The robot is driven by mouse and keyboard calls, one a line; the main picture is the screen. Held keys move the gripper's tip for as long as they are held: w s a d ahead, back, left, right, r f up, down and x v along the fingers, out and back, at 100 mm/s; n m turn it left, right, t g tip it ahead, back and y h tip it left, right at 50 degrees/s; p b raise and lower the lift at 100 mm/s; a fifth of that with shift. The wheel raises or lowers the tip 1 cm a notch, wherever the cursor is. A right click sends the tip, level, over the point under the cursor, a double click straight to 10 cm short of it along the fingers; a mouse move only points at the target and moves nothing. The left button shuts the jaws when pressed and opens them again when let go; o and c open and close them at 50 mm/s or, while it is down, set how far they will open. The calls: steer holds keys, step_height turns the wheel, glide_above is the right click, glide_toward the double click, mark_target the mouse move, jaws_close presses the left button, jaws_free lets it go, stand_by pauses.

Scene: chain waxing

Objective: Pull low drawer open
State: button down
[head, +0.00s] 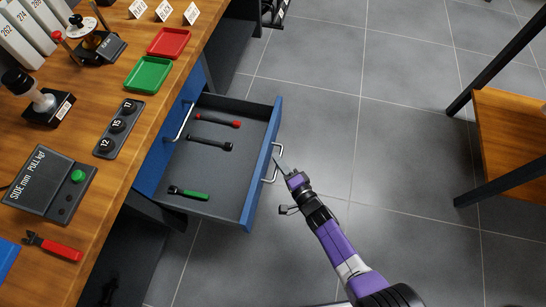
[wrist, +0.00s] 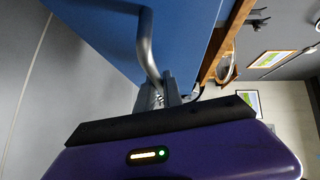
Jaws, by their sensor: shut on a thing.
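The low drawer (head: 250,204) stands pulled out from under the workbench, with its blue front facing right. Its metal handle (head: 268,178) is on that front. My gripper (head: 280,164) is at the handle and shut on it. In the wrist view the fingers (wrist: 170,92) close around the end of the curved handle bar (wrist: 146,45), beside the blue drawer front (wrist: 185,35). The fingertips are partly hidden behind the handle. Inside the drawer lie a red-handled tool (head: 217,121), a black one (head: 209,143) and a green one (head: 188,193).
Above the open drawer is a shut blue drawer with its own handle (head: 184,121). The wooden workbench (head: 130,185) holds trays, a gauge box and tools. The grey floor (head: 330,110) is clear to the right, up to a wooden table (head: 510,140) with dark legs.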

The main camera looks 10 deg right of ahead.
steer(key=shift+d, duration=0.1)
steer(key=c, duration=1.5)
jaws_free()
steer(key=shift+s, duration=0.1)
steer(key=p+v, duration=0.4)
steer(key=v, duration=0.3)
steer(key=shift+s+d, duration=0.2)
steer(key=shift+s, duration=0.1)
